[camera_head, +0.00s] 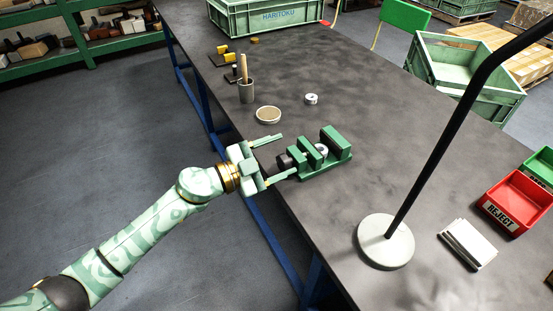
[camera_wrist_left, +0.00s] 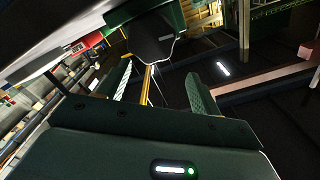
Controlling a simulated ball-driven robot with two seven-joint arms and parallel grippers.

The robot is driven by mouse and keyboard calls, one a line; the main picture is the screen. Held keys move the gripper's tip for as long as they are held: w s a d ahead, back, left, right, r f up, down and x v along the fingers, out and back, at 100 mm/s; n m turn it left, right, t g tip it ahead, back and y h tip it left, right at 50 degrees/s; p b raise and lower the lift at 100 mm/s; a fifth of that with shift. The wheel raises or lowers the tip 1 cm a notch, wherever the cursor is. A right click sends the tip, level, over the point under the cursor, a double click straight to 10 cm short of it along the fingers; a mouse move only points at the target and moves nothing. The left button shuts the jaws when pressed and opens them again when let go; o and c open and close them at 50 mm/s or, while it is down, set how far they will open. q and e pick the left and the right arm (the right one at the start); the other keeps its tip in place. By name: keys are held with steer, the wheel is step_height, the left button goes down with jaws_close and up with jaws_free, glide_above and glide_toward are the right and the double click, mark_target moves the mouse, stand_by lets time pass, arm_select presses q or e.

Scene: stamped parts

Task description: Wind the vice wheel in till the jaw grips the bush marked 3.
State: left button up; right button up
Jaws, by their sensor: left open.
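The green vice (camera_head: 338,142) stands on the dark bench near its left edge. A pale ring-like bush (camera_head: 321,149) sits between its jaws; I cannot read a mark on it or tell whether the jaw touches it. The dark vice wheel (camera_head: 284,161) is on the vice's left end and also shows in the left wrist view (camera_wrist_left: 150,40). My left gripper (camera_head: 283,156) is open, with its fingers either side of the wheel and no clear contact. Its open fingers also show in the left wrist view (camera_wrist_left: 160,70). My right gripper is not in view.
A second bush (camera_head: 312,98), a round dish (camera_head: 268,115) and a grey cup (camera_head: 246,92) stand behind the vice. A lamp base (camera_head: 386,241) with a slanting black pole stands to the right. A red REJECT bin (camera_head: 516,202) is at far right.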

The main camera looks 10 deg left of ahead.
arm_select(q)
steer(key=s+d+r+p, duration=0.1)
steer(key=s+r+p, duration=0.7)
steer(key=s, duration=0.5)
steer(key=shift+d+r+p, duration=0.15)
steer(key=shift+r+p, duration=0.15)
steer(key=shift+p, duration=0.2)
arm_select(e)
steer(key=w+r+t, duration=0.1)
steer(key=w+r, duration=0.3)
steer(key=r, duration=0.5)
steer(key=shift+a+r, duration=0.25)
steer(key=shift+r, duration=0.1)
arm_select(q)
steer(key=shift+c, duration=0.2)
